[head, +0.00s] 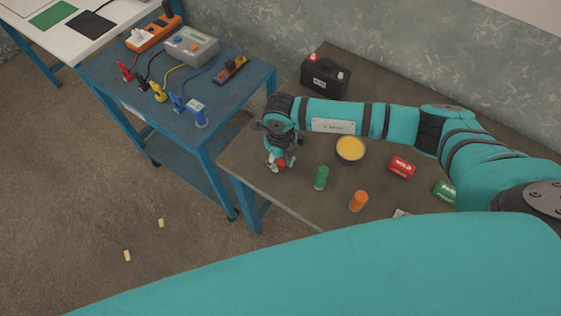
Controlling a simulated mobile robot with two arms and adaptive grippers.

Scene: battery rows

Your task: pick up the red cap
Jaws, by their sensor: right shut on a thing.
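My right gripper (276,163) is low over the left end of the brown table in the head view, pointing down. It is shut on a small red thing (281,162), which I take to be the red cap. Only a small part of the red shows between the fingers; the rest is hidden by them. I cannot tell whether it touches the tabletop. My left gripper is not in view.
On the brown table (310,188) are a green cylinder (321,178), an orange cylinder (358,201), a bowl with yellow contents (350,149), a red box (402,167), a green box (445,190) and a black battery (325,77). A blue cart (222,130) with cables stands left.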

